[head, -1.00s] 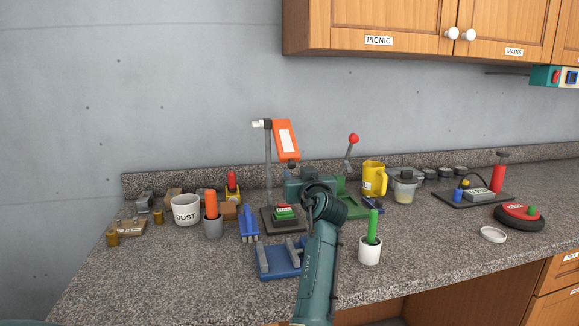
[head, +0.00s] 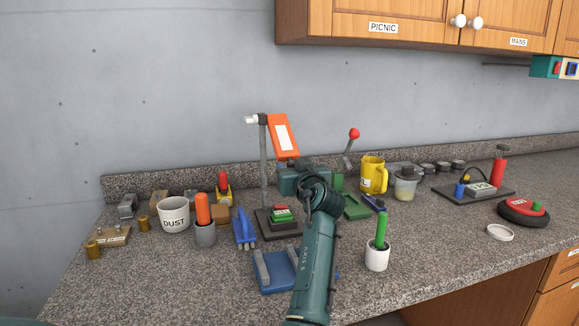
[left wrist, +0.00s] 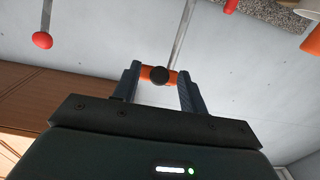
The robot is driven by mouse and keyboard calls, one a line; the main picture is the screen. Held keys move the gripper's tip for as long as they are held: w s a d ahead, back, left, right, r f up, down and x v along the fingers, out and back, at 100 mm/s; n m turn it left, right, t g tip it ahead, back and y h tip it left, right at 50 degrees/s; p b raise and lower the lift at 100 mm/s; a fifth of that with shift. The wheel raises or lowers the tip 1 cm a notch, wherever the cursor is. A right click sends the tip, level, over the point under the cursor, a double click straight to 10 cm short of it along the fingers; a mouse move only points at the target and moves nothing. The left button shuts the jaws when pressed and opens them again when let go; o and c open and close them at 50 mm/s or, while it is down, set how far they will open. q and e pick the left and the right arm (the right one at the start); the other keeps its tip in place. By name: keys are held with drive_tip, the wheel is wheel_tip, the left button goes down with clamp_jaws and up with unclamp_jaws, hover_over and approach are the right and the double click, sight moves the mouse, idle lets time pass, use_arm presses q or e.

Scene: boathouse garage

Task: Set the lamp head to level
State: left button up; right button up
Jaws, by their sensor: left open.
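The lamp has an orange head (head: 284,138) with a white panel, hinged at the top of a thin grey post (head: 264,175) on a dark base. The head hangs steeply down to the right from its hinge, not level. My left gripper (head: 288,161) is at the head's lower end; its fingertips are mostly hidden by my own arm in the head view. In the left wrist view the open fingers (left wrist: 159,78) stand on either side of the orange end (left wrist: 147,72) and its black knob (left wrist: 159,75). Whether they touch it I cannot tell. My right gripper is out of view.
A red-ball lever (head: 354,134) stands right of the lamp. A yellow mug (head: 372,176), a white cup with a green stick (head: 377,257), a blue block (head: 272,275) and a DUST mug (head: 174,217) crowd the counter. The air above the lamp is clear.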

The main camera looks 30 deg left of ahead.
use_arm(q)
drive_tip(key=shift+c, duration=0.3)
clamp_jaws()
idle(0.4)
